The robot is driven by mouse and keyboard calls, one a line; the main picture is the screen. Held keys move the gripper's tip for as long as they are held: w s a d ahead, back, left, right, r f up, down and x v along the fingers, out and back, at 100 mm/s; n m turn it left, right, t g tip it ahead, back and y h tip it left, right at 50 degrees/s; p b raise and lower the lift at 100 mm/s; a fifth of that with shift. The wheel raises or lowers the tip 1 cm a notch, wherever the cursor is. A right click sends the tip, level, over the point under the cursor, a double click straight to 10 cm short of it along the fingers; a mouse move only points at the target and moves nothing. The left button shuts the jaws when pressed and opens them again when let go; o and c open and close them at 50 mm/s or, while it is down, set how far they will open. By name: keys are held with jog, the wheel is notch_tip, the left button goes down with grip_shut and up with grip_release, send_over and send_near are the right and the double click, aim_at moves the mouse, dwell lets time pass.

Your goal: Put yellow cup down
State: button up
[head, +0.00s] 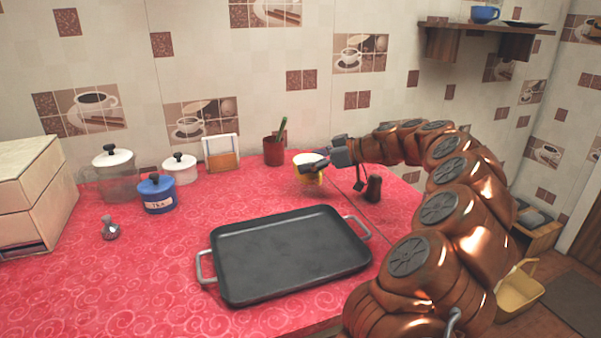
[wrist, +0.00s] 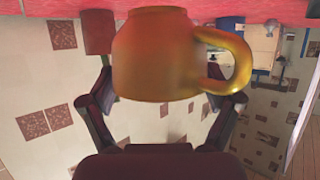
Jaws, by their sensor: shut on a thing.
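The yellow cup (head: 308,160) is at the back of the red counter, right of the dark red pencil pot. My gripper (head: 320,167) reaches it from the right and is shut on it, partly covering it in the head view. In the wrist view the picture is upside down: the cup (wrist: 155,60) sits between the two fingers (wrist: 165,103), its handle to the right. Its base is close to the red cloth; I cannot tell whether it touches.
A black tray (head: 218,256) lies at the front middle. The pencil pot (head: 273,152) and a small dark brown object (head: 373,188) flank the cup. A blue tin (head: 157,196), lidded jars and a napkin holder (head: 222,160) stand left. Cloth behind the tray is clear.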

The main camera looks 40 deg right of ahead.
jog(key=shift+w+a+f, duration=0.1)
jog(key=shift+w+a, duration=0.1)
jog(key=shift+w, duration=0.4)
jog(key=shift+w+a+f, duration=0.1)
jog(key=shift+w+a, duration=0.05)
jog(key=shift+w, duration=0.45)
jog(key=shift+w+a+f+b, duration=0.1)
jog(key=shift+w+f+b, duration=0.1)
jog(key=shift+f, duration=0.65)
jog(key=shift+w+a+f+b, duration=0.1)
jog(key=shift+f+b, duration=0.1)
jog(key=shift+f, duration=0.65)
jog(key=shift+d+f, duration=0.1)
jog(key=shift+f, duration=0.1)
jog(key=o, duration=1)
jog(key=shift+r, duration=0.2)
jog(key=shift+s+d+r, duration=0.15)
jog(key=shift+s, duration=0.05)
jog(key=p+v, duration=0.1)
jog(key=v, duration=1)
jog(key=shift+s+d, duration=0.15)
jog(key=shift+s, duration=0.05)
